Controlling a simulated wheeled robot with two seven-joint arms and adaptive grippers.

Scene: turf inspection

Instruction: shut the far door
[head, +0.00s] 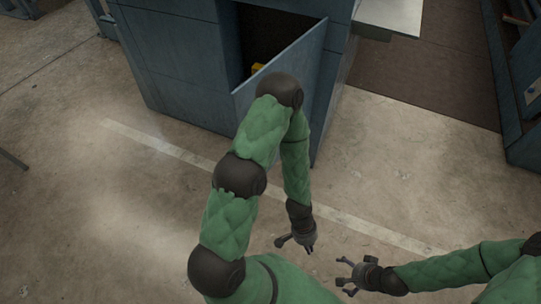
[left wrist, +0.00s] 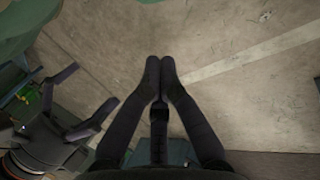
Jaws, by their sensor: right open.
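A blue-grey cabinet (head: 170,62) stands at the upper middle of the head view. Its door (head: 297,62) stands open and swung outward, with the dark inside showing behind it. My left arm's elbow hides part of the door's lower area. I see no second door clearly. My left gripper (head: 295,246) hangs over the floor, apart from the door and nearer to me. In the left wrist view its fingertips (left wrist: 160,62) meet with nothing between them. My right gripper (head: 342,272) is open and empty, low and right of the left one; it also shows in the left wrist view (left wrist: 91,86).
A yellow thing (head: 257,68) sits inside the cabinet, partly hidden. A pale tabletop (head: 395,15) juts out at the cabinet's upper right. A dark brown mat (head: 430,75) and blue-grey frame (head: 515,85) lie right. The concrete floor (head: 90,190) at left is clear, with a pale line.

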